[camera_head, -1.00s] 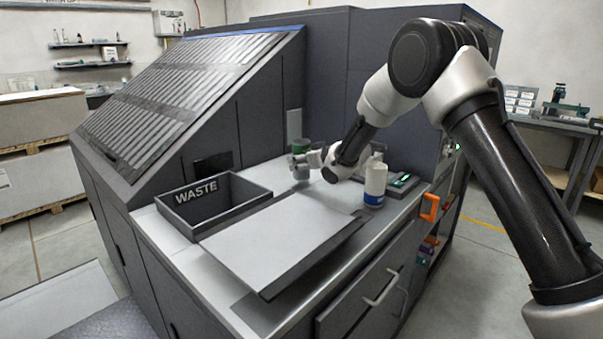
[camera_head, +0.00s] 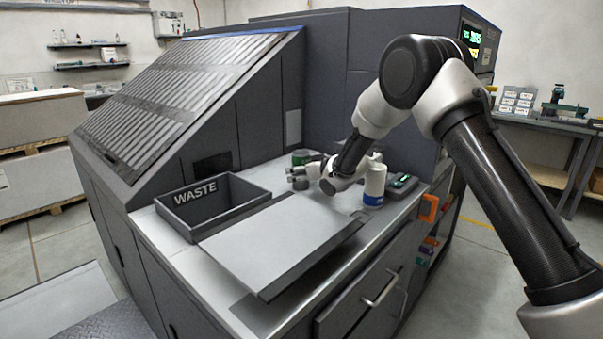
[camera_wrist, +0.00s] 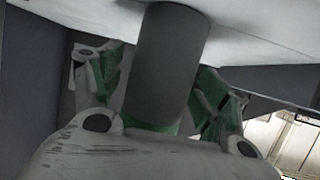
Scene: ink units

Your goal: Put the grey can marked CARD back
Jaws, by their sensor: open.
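A grey can with a green end (camera_head: 301,156) stands on the metal counter (camera_head: 345,203), behind the waste bin. In the wrist view the plain grey side of the can (camera_wrist: 170,60) fills the middle, with its green band near my palm. My gripper (camera_head: 302,176) is low over the counter at the can. In the wrist view its open fingers (camera_wrist: 158,88) lie on either side of the can, with a gap visible on the right. Whether a finger touches it I cannot tell. No CARD marking is readable.
A white bottle with a blue band (camera_head: 374,184) stands close to the right of my wrist. An open WASTE bin (camera_head: 262,196) is at left. A flat light panel (camera_head: 275,240) covers the front counter. A small dark device (camera_head: 402,183) lies at the right.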

